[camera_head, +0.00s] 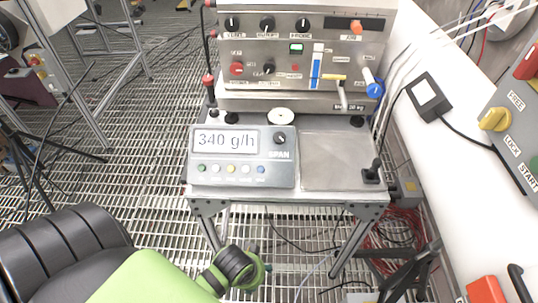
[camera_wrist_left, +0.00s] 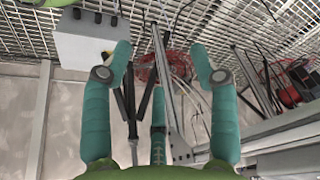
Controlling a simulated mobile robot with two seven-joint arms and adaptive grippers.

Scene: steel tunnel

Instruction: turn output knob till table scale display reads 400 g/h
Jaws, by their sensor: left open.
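The grey table scale (camera_head: 242,178) stands on the table's left half; its display (camera_head: 226,141) reads 340 g/h. A black SPAN knob (camera_head: 280,138) sits right of the display. On the steel machine behind are three black knobs in the top row; the label under the middle one (camera_head: 267,25) seems to read OUTPUT, though it is blurred. My left gripper (camera_head: 262,272) is low in front of the table, well apart from the knobs, its fingers mostly hidden behind my wrist. In the left wrist view, its two teal fingers (camera_wrist_left: 160,75) are spread and empty. My right gripper is not visible.
The steel table (camera_head: 342,170) has a bare plate on the right and a black lever (camera_head: 372,172). Red cables (camera_head: 402,228) and a black stand (camera_head: 412,275) are on the right. A white wall ledge with a yellow switch (camera_head: 494,119) flanks the table.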

